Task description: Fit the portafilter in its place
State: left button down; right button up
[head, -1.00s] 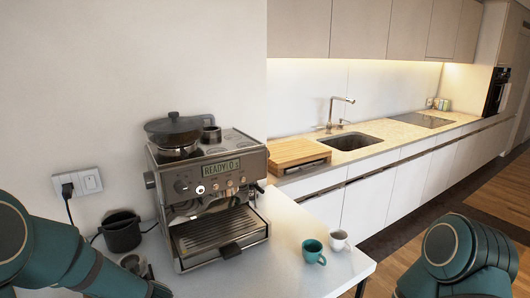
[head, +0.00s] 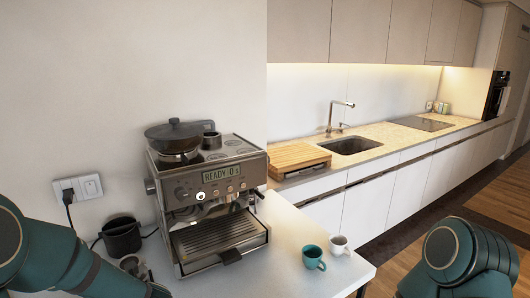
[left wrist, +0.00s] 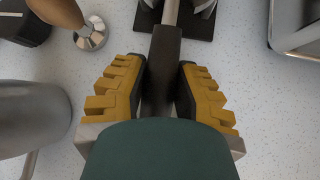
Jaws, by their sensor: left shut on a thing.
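In the left wrist view my left gripper (left wrist: 162,95), with yellow finger pads, is shut on the black handle of the portafilter (left wrist: 163,50). Its metal neck runs up to the top edge of the view, over a dark square base (left wrist: 190,25); the head is mostly cut off, so I cannot tell whether it rests there. In the head view the espresso machine (head: 210,195) stands on the counter, its display lit with "READY". The group area sits under its front panel, above the drip tray (head: 215,238). The left gripper is not clear in the head view, and my right gripper is outside it.
A black container (head: 122,236) stands left of the machine, with a metal item (head: 133,266) before it. The wrist view shows a wooden-handled tamper (left wrist: 90,35) and a grey cylinder (left wrist: 35,118). A teal cup (head: 313,257) and white cup (head: 339,244) stand right of the machine.

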pick_arm(q)
jog(key=shift+r+p, duration=1.1)
jog(key=shift+r, duration=0.75)
jog(key=shift+d+f, duration=0.1)
